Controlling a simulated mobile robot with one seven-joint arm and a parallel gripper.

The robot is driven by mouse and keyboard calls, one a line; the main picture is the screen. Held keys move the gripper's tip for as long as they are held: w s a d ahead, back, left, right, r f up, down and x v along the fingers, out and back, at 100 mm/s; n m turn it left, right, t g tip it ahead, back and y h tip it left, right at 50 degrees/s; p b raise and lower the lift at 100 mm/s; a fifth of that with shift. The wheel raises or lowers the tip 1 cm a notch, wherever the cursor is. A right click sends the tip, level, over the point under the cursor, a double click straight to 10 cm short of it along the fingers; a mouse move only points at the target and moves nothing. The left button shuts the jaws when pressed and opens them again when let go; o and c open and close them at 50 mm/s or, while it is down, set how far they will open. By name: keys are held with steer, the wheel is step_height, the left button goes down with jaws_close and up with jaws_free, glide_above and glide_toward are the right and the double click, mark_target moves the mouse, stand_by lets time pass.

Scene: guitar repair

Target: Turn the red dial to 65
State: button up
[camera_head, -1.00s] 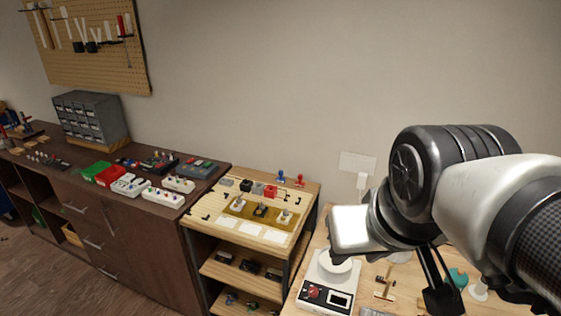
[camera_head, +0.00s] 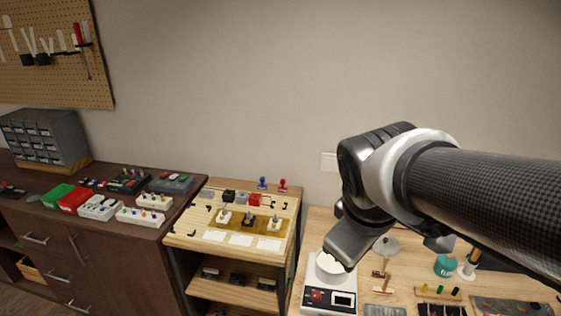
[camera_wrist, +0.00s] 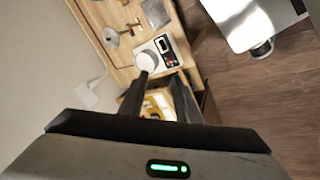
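The red dial (camera_head: 317,296) is on the front panel of a white device (camera_head: 310,271), left of its small display (camera_head: 343,301). A round white pot-like part (camera_head: 330,267) sits on top of the device, partly behind my wrist. In the wrist view the device shows beyond my fingers, with the red dial (camera_wrist: 172,63) small on its dark panel. My gripper (camera_wrist: 160,80) is open and empty, its two dark fingers apart and away from the dial. The fingers are hidden or unclear in the head view. The dial's setting is too small to read.
A wooden stand (camera_head: 203,240) with knobs and switches is left of the device. To the right, the light wooden bench (camera_head: 320,221) holds a teal container (camera_head: 446,264) and several small parts. A dark cabinet (camera_head: 137,239) stands at far left. The wall is behind.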

steer(key=w+f+n+h+b, duration=0.1)
steer(key=w+f+n+b, duration=0.1)
steer(key=w+f+n, duration=0.6)
steer(key=n+b, duration=0.3)
steer(key=n, duration=1.2)
glide_toward(316, 295)
steer(key=shift+g, duration=0.4)
steer(key=b+x, duration=0.4)
steer(key=x, duration=0.1)
steer(key=b+x, duration=0.2)
steer(key=shift+w+d+f+b, duration=0.1)
steer(key=shift+w+f+b, duration=0.2)
steer(key=shift+w, duration=0.2)
steer(key=shift+r, duration=0.1)
jaws_close()
